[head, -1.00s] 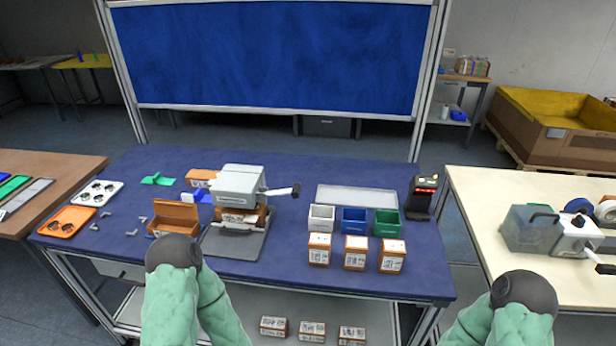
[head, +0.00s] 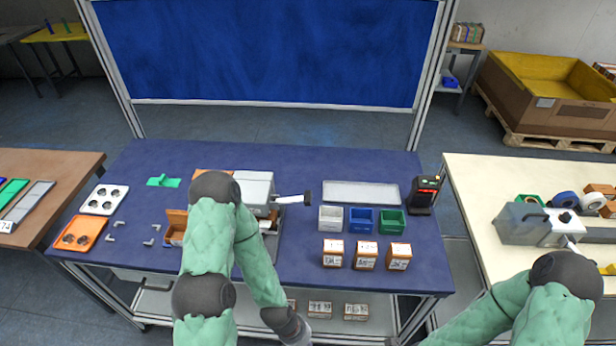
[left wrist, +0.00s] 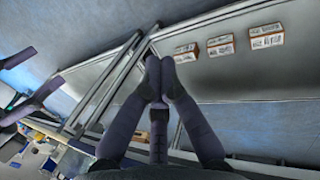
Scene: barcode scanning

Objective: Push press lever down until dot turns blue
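The grey press (head: 257,187) stands on the blue table, partly hidden behind my left arm. My right gripper is not in view.
White, blue and green bins (head: 361,221) and three boxes (head: 366,255) stand right of the press. A dark device with lights (head: 424,195) is at the right edge. Boxes on the lower shelf also show in the left wrist view (left wrist: 220,46). Table frame bars (left wrist: 105,82) lie close by.

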